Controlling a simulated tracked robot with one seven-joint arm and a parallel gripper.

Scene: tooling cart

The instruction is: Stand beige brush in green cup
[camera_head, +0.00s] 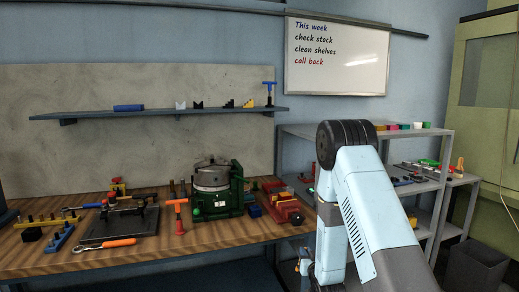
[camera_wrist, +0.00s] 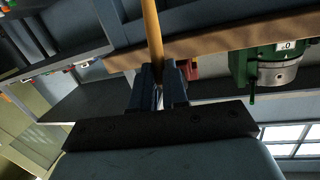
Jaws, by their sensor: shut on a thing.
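A beige rod (camera_wrist: 152,30), which looks like the brush's handle, runs up out of the top of the wrist view. My gripper (camera_wrist: 160,82) is shut on it, with the two dark fingers on either side of its lower part. The brush's bristle end does not show. In the head view my arm hides the brush, and I cannot make out my fingertips there. I cannot pick out the green cup in either view.
The wooden workbench (camera_head: 150,258) holds a green machine (camera_head: 215,190), a red vise (camera_head: 285,207) and several tools. A grey shelf unit (camera_head: 440,180) with small parts stands behind my arm at the right. A dark bin (camera_head: 475,265) stands on the floor.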

